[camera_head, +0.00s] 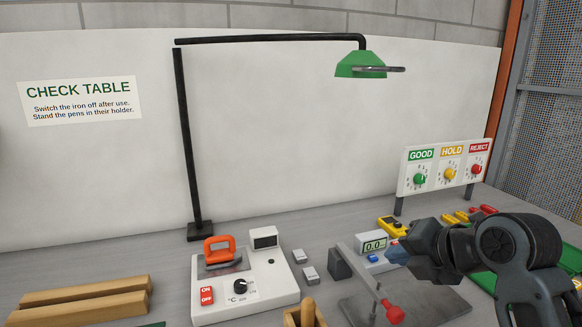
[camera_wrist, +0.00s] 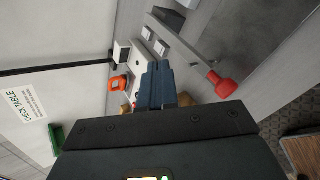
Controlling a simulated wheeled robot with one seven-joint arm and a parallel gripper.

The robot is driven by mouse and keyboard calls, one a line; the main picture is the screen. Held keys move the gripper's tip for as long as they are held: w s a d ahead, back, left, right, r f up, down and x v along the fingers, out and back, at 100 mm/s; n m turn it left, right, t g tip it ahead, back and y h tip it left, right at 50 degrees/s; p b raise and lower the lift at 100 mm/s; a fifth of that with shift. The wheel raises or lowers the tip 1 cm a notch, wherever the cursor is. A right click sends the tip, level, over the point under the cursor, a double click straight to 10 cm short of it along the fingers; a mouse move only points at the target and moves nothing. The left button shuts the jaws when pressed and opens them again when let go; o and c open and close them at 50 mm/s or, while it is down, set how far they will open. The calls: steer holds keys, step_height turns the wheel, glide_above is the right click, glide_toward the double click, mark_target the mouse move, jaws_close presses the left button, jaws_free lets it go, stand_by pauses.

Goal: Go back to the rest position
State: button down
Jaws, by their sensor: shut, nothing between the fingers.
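My gripper (camera_head: 394,254) hangs above the right part of the check table (camera_head: 150,250), pointing left. Its fingers also show in the wrist view (camera_wrist: 158,84), close together and empty. It is in front of the small meter with a display (camera_head: 374,243) in the head view. A red-knobbed lever (camera_head: 393,312) of a grey fixture stands below it; the red knob also shows in the wrist view (camera_wrist: 222,86). No board is held.
A white iron station (camera_head: 240,306) with an orange-handled iron (camera_head: 219,250) stands left of centre. Wooden bars (camera_head: 85,300) lie at front left. A green lamp (camera_head: 360,66) overhangs the table. A GOOD/HOLD/REJECT panel (camera_head: 446,168) stands at back right. Table behind the bars is clear.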

steer(key=s+a+f+m+t+h, duration=0.1)
steer(key=s+a+f+m+t, duration=0.1)
steer(key=s+f+m, duration=0.7)
steer(key=s+a+f+m+t+h, duration=0.1)
steer(key=s+a+f+m+t, duration=0.1)
steer(key=s+f+m, duration=0.7)
steer(key=s+d+r+m+t+h, duration=0.1)
steer(key=s+d+r+m, duration=0.2)
steer(key=s, duration=0.7)
steer(key=s+d+r+m+h, duration=0.1)
steer(key=s+r+m, duration=0.3)
steer(key=s, duration=0.6)
steer(key=s+d+r+m+t, duration=0.1)
steer(key=s+d+r+m, duration=0.2)
steer(key=s, duration=0.7)
step_height(320, 180, down, 9)
steer(key=a+b, duration=0.1)
steer(key=b, duration=0.9)
steer(key=shift+w+f, duration=0.2)
steer(key=shift+w, duration=0.15)
